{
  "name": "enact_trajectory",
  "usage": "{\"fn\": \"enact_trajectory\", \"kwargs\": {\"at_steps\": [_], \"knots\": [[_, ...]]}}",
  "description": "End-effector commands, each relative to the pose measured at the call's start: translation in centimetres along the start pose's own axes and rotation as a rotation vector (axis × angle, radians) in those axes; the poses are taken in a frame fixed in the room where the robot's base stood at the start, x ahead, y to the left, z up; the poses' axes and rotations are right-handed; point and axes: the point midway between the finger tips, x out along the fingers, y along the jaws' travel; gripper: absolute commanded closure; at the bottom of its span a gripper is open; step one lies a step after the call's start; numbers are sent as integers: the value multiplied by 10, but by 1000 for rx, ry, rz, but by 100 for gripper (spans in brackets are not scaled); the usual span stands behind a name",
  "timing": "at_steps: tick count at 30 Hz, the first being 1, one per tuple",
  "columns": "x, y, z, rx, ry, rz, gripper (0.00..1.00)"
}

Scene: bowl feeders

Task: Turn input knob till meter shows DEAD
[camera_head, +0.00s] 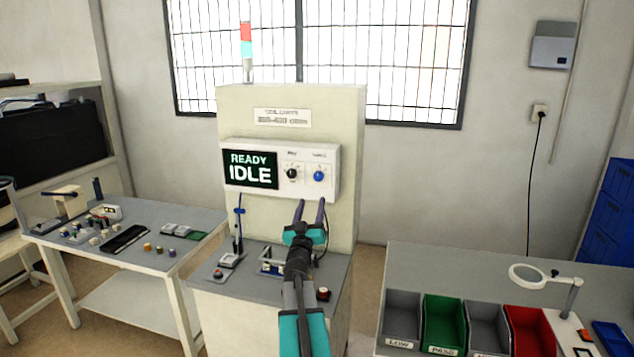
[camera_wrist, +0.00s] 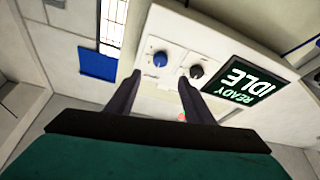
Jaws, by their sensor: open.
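The meter (camera_head: 250,169) is a white box on the upright cabinet, and its screen reads READY IDLE. The screen also shows rotated in the wrist view (camera_wrist: 245,82). Right of the screen sit a black knob (camera_head: 292,173) and a blue knob (camera_head: 319,175). In the wrist view the blue knob (camera_wrist: 160,59) and the black knob (camera_wrist: 196,71) lie beyond my fingertips. The small labels over the knobs are too blurred to read surely. My gripper (camera_head: 312,204) is open and empty, just below the knobs in the head view and apart from them.
The cabinet (camera_head: 345,130) carries a signal tower (camera_head: 247,50) on top. Its front ledge holds a small fixture and a red button (camera_head: 323,294). A side table (camera_head: 70,240) with parts stands left. Bins, a green one (camera_head: 444,322) among them, and a magnifier (camera_head: 540,278) stand right.

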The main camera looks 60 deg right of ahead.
Motion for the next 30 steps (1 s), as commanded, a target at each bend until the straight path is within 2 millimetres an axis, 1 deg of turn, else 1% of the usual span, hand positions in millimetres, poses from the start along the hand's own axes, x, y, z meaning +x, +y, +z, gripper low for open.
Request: {"fn": "enact_trajectory", "kwargs": {"at_steps": [1, 3, 30], "knots": [[6, 0, -1, 0, 0, 1, 52], [13, 0, -1, 0, 0, 1, 52], [94, 0, 0, -1, -1, 1, 52]]}}
